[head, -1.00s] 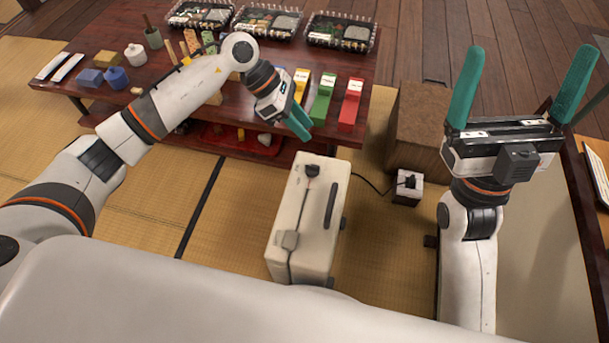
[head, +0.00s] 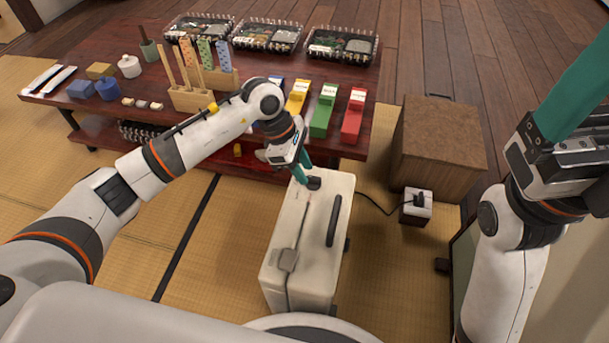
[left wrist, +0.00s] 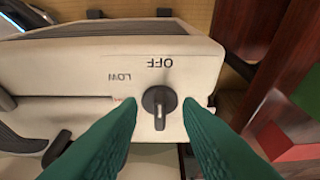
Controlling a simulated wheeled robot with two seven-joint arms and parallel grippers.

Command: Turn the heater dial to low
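The cream heater (head: 318,250) stands on the tatami below my left arm. Its black dial (head: 314,183) is at the far end of its top and shows in the left wrist view (left wrist: 159,103). The dial's ridge lines up with the OFF mark (left wrist: 160,62); the LOW mark (left wrist: 118,77) is to the left, both upside down. My left gripper (head: 303,170) is open above the dial; its green fingertips (left wrist: 160,105) lie on either side of it with gaps. Contact cannot be seen. My right gripper (head: 585,90) is raised at the right edge, open, partly out of frame.
A brown box (head: 437,140) and a small white cube (head: 416,204) with a cord are to the right. A dark handle (head: 334,221) rises from the heater's top.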

